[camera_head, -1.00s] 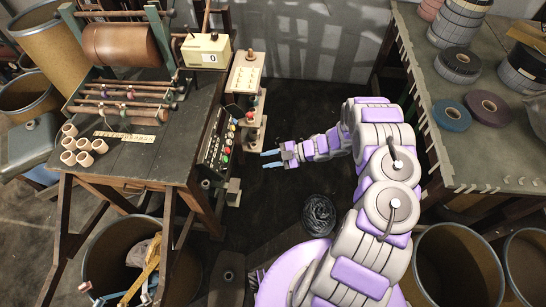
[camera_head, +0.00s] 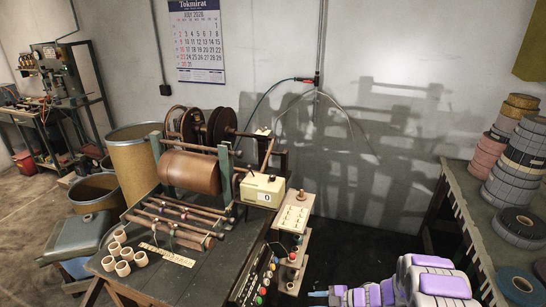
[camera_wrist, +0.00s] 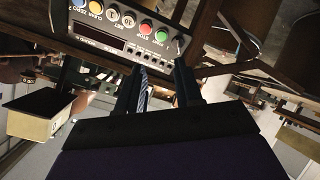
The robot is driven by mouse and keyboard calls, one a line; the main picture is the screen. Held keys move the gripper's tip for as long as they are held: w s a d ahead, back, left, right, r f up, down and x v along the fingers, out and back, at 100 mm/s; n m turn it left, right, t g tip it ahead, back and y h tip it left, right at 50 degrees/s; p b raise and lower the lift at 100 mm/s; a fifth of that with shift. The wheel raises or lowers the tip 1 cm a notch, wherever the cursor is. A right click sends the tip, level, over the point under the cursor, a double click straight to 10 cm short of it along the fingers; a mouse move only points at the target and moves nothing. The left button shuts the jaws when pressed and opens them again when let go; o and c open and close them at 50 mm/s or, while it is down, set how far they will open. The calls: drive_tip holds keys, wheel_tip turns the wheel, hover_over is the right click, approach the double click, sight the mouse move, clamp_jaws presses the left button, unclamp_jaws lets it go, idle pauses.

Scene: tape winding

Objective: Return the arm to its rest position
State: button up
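My purple and grey arm (camera_head: 433,281) shows at the bottom right of the head view, reaching left beside the winding bench. My gripper (camera_head: 318,294) is near the bottom edge there, just right of the button panel (camera_head: 262,278). In the wrist view, the two dark fingers of my gripper (camera_wrist: 163,80) stand apart with nothing between them. The button panel (camera_wrist: 128,32) with its coloured buttons lies beyond the fingertips, and I see no contact. Most of my arm is cut off by the lower edge of the head view.
The winding bench (camera_head: 195,270) carries a brown roller (camera_head: 190,172), a counter box (camera_head: 262,190) and several small tape cores (camera_head: 123,253). A table with tape rolls (camera_head: 520,226) stands at the right. Dark floor lies between. A calendar (camera_head: 198,40) hangs on the wall.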

drive_tip(key=w+d+r+m+t+h, duration=0.4)
drive_tip(key=w+d+r+m+h, duration=0.2)
drive_tip(key=w+d+r+h, duration=0.6)
drive_tip(key=s+d+r+m+g+h, duration=0.15)
drive_tip(key=s+d+r+m, duration=0.3)
drive_tip(key=r, duration=0.45)
drive_tip(key=s+d+r+m+h, duration=0.3)
drive_tip(key=s+r, duration=0.3)
drive_tip(key=r, duration=0.2)
drive_tip(key=s+a+r+m+g, duration=0.2)
drive_tip(key=s+a+r+m, duration=0.1)
drive_tip(key=s, duration=0.5)
drive_tip(key=s+a+r+m+g, duration=0.2)
drive_tip(key=s, duration=0.6)
drive_tip(key=s+a+m+g+y, duration=0.1)
drive_tip(key=s+a+g+y, duration=0.1)
drive_tip(key=s+a, duration=0.6)
drive_tip(key=s+a+m+g+y, duration=0.1)
drive_tip(key=s+a+g+y, duration=0.1)
drive_tip(key=s+a, duration=0.7)
drive_tip(key=s, duration=0.7)
drive_tip(key=shift+s+r+m, duration=0.2)
drive_tip(key=shift+s+m, duration=0.05)
drive_tip(key=shift+m, duration=0.1)
drive_tip(key=shift+w+g+y, duration=0.15)
drive_tip(key=shift+g+y, duration=0.1)
